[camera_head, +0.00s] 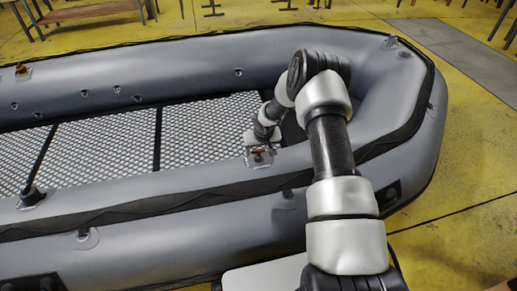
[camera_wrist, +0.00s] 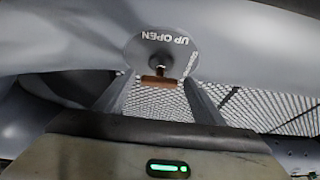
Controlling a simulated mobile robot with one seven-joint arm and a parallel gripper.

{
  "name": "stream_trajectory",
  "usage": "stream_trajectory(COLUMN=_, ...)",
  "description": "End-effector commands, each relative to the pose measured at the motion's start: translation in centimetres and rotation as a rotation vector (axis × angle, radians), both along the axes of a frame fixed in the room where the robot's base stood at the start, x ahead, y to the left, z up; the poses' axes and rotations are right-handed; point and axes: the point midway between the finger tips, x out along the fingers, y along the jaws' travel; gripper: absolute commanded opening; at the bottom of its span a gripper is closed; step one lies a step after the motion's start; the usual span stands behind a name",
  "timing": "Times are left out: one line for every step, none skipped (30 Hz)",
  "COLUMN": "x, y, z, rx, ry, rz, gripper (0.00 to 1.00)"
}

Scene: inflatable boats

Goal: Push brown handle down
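The brown handle (camera_wrist: 158,81) is a short bar on a small stem. It comes out of a round grey plate (camera_wrist: 146,50) on the boat's grey tube, marked "UP OPEN", which reads upside down in the wrist view. In the head view the brown handle (camera_head: 260,151) shows on the near tube, just below my gripper (camera_head: 256,141). In the wrist view the two fingers of my gripper (camera_wrist: 157,87) are apart, one on each side of the handle, with gaps visible. I cannot tell how deep the handle sits between them.
The grey inflatable boat (camera_head: 200,195) fills most of the head view, with a patterned mesh floor (camera_head: 90,150). A similar brown fitting (camera_head: 21,69) sits on the far tube. My arm reaches over the near tube. Yellow floor (camera_head: 475,160) is clear to the right.

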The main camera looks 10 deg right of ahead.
Motion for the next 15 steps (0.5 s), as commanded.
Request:
stream_trajectory(x=0.1, y=0.0, z=0.1, rx=0.0, ry=-0.002, rz=0.001, gripper=0.66)
stream_trajectory(x=0.1, y=0.0, z=0.1, rx=-0.001, ry=-0.002, rz=0.001, gripper=0.66)
stream_trajectory(x=0.1, y=0.0, z=0.2, rx=-0.001, ry=-0.003, rz=0.001, gripper=0.66)
stream_trajectory(x=0.1, y=0.0, z=0.2, rx=-0.001, ry=-0.003, rz=0.001, gripper=0.66)
stream_trajectory(x=0.1, y=0.0, z=0.2, rx=-0.001, ry=-0.003, rz=0.001, gripper=0.66)
stream_trajectory(x=0.1, y=0.0, z=0.2, rx=-0.002, ry=-0.003, rz=0.001, gripper=0.66)
stream_trajectory(x=0.2, y=0.0, z=0.2, rx=-0.002, ry=-0.004, rz=0.001, gripper=0.66)
stream_trajectory(x=0.2, y=0.0, z=0.3, rx=-0.002, ry=-0.004, rz=0.001, gripper=0.66)
stream_trajectory(x=0.2, y=0.0, z=0.4, rx=-0.002, ry=-0.004, rz=0.001, gripper=0.66)
stream_trajectory(x=0.1, y=0.0, z=0.6, rx=-0.002, ry=-0.005, rz=0.001, gripper=0.66)
stream_trajectory(x=0.1, y=0.0, z=0.8, rx=-0.002, ry=-0.005, rz=0.001, gripper=0.66)
stream_trajectory(x=0.0, y=0.0, z=1.2, rx=-0.002, ry=-0.005, rz=0.002, gripper=0.66)
stream_trajectory(x=-0.2, y=0.0, z=1.5, rx=-0.002, ry=-0.005, rz=0.002, gripper=0.66)
stream_trajectory(x=-0.3, y=0.0, z=2.0, rx=-0.002, ry=-0.005, rz=0.002, gripper=0.66)
stream_trajectory(x=-0.5, y=0.0, z=2.7, rx=-0.003, ry=-0.007, rz=0.002, gripper=0.66)
